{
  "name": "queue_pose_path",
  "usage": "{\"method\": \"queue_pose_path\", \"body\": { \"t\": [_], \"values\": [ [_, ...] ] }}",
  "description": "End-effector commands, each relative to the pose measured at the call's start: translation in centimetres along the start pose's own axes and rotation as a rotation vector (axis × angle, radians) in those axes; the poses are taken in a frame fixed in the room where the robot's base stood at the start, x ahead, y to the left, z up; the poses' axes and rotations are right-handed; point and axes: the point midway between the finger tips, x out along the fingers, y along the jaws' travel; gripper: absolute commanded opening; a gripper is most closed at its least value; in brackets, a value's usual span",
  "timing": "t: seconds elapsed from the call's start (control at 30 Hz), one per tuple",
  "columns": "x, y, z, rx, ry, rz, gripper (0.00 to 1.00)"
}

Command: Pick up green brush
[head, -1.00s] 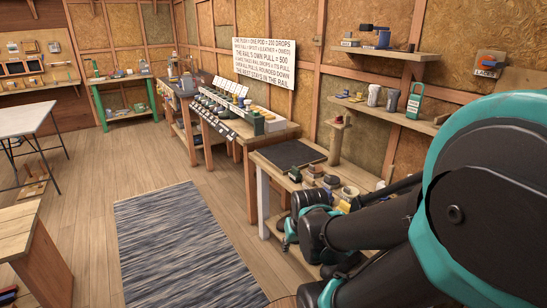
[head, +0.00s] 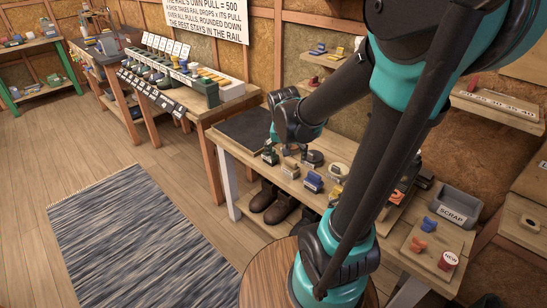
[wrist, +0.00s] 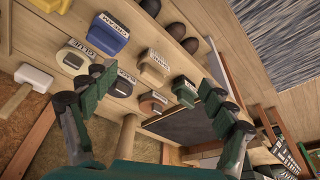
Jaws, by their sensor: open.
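A small dark green block with a pale label (wrist: 184,91), which looks like the green brush, lies on the workbench near the dark mat. In the wrist view my gripper (wrist: 155,83) is open and empty. Its right finger is close to the green brush in the picture, and the brush shows between the fingers. I cannot tell whether they touch. The label is too small to read.
The dark mat (head: 240,130) is bare. Brown boots (head: 280,210) stand below. A grey scrap bin (head: 455,205) is at right.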

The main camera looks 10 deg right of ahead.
Motion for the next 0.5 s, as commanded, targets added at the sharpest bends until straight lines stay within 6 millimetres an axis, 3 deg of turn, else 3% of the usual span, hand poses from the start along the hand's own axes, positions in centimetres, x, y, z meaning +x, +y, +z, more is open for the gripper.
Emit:
{"method": "queue_pose_path", "body": {
  "t": [0.03, 0.2, 0.33, 0.5],
  "values": [
    [0.0, -1.8, -2.0, 0.053, 0.0, 0.023, 0.84],
    [0.4, -6.6, -7.1, 0.263, 0.021, 0.104, 0.84],
    [0.9, -9.7, -9.6, 0.392, 0.049, 0.149, 0.84],
    [1.3, -12.0, -11.3, 0.492, 0.077, 0.179, 0.84]
  ]
}}
